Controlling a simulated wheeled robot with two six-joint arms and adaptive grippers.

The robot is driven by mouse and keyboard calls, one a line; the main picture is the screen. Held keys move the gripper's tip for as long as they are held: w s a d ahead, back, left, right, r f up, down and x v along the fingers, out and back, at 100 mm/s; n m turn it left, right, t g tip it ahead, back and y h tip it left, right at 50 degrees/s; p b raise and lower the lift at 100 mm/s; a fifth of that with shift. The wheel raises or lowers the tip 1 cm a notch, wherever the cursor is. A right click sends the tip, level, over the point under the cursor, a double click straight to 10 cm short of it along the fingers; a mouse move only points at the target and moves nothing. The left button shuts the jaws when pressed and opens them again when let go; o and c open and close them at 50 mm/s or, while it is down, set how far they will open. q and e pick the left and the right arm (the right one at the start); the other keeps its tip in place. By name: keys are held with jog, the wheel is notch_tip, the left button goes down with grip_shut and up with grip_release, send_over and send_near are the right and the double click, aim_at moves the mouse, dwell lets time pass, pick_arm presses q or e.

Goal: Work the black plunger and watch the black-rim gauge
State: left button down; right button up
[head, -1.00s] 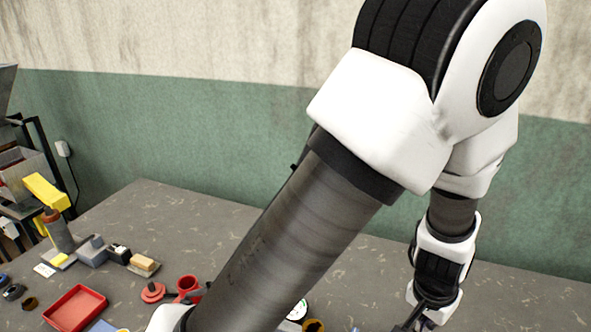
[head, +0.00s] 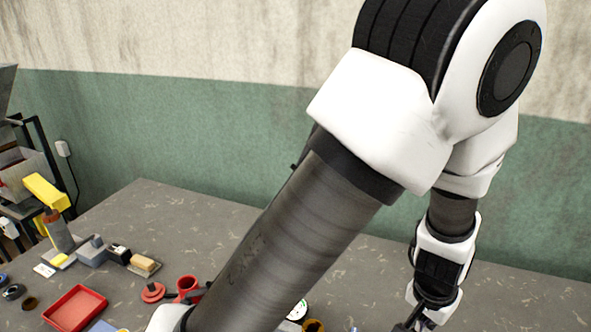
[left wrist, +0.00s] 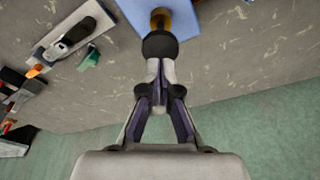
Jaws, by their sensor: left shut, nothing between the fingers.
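The black plunger's round knob (left wrist: 160,45) is at the top centre in the left wrist view, with a brass-coloured part (left wrist: 160,18) beyond it over a blue surface (left wrist: 200,18). My left gripper (left wrist: 160,68) is shut and empty, its fingertips right at the near side of the knob. I cannot tell whether they touch it. My right gripper is out of view.
A red tray (head: 76,308), a red cup (head: 187,284), a grey-bodied bottle (head: 58,232) and small blocks (head: 118,253) stand on the left of the grey table (head: 500,300). My arm covers the middle. The table's right side looks clear.

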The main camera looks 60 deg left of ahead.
pick_arm(q)
jog(key=shift+f, duration=0.1)
jog(key=shift+f+b, duration=2.55)
notch_tip(320, 180, up, 8)
jog(key=p, duration=0.7)
jog(key=shift+f, duration=0.1)
